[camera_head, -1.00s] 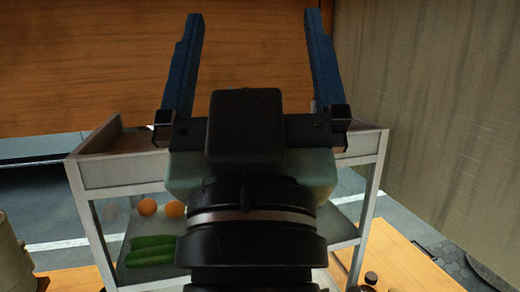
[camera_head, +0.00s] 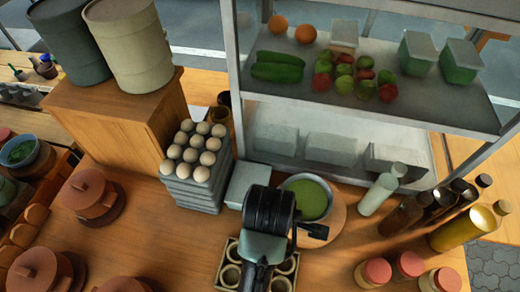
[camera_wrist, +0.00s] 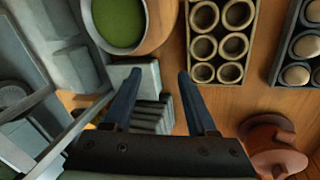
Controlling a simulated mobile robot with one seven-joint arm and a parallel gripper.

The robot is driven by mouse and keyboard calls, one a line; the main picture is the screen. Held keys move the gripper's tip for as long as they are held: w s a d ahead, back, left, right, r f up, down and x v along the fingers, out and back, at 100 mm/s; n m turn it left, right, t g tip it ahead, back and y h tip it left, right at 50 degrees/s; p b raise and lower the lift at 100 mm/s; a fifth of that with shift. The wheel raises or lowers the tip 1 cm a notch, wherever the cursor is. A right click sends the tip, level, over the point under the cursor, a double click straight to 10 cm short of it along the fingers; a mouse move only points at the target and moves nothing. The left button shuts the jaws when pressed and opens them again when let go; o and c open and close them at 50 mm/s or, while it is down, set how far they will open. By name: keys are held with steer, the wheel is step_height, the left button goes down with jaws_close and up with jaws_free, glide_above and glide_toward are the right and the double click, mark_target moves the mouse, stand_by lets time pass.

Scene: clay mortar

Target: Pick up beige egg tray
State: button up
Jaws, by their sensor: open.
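A beige egg tray (camera_head: 221,262) with round empty cups lies on the wooden table in front of the green-filled bowl, partly hidden by my arm in the head view. It shows more clearly in the wrist view (camera_wrist: 219,32), at the top centre and cut off by the upper edge. My gripper (camera_wrist: 160,77) is open and empty. Its two dark blue fingers point up the wrist picture; the tray lies beyond and to the right of the right fingertip, not between the fingers. In the head view my arm hides the fingers.
A grey tray stack with eggs (camera_head: 195,153) and a light grey box (camera_head: 247,183) stand beside the bowl (camera_head: 310,197). Another egg-filled tray (camera_wrist: 286,50) is right of the beige tray. Bottles (camera_head: 378,193), jars (camera_head: 375,272) and clay pots (camera_head: 88,190) crowd the table. A shelf rises behind.

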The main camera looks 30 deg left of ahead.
steer(key=s+f+n+g, duration=0.1)
steer(key=s+f, duration=0.1)
steer(key=f, duration=0.2)
steer(key=s+f+n+g, duration=0.1)
steer(key=s+f, duration=0.2)
steer(key=f, duration=0.1)
steer(key=s+f+g, duration=0.1)
steer(key=s+f, duration=0.1)
steer(key=f, duration=0.2)
steer(key=shift+s+d+f+n+h, duration=0.15)
steer(key=shift+d+n+h, duration=0.1)
steer(key=shift+n+h, duration=0.15)
steer(key=shift+s+f+p, duration=0.15)
steer(key=shift+f+p, duration=0.35)
steer(key=shift+f, duration=2.35)
jaws_close()
